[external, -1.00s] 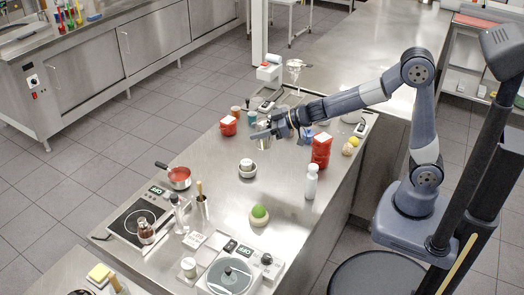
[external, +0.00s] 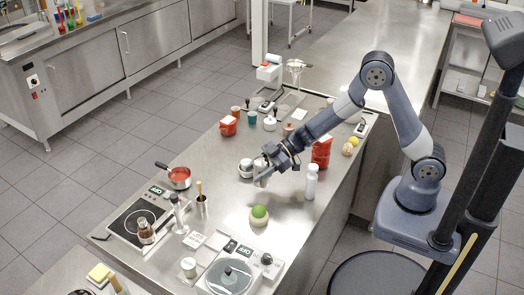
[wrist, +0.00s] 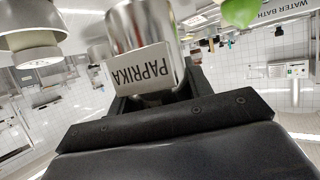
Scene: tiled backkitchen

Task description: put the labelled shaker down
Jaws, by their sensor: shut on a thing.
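The labelled shaker, a steel cylinder, shows in the wrist view (wrist: 140,27) with a pale label reading PAPRIKA, upside down in that picture. My gripper (wrist: 155,92) is shut around it. In the external view my gripper (external: 266,173) is over the middle of the steel worktop, and the shaker (external: 260,163) is mostly hidden by it. I cannot tell whether the shaker's base touches the worktop.
A small steel-and-white container (external: 246,168) stands close on the left of my gripper. A green-topped round object (external: 259,215) is in front. Worktop (external: 230,195) between is clear.

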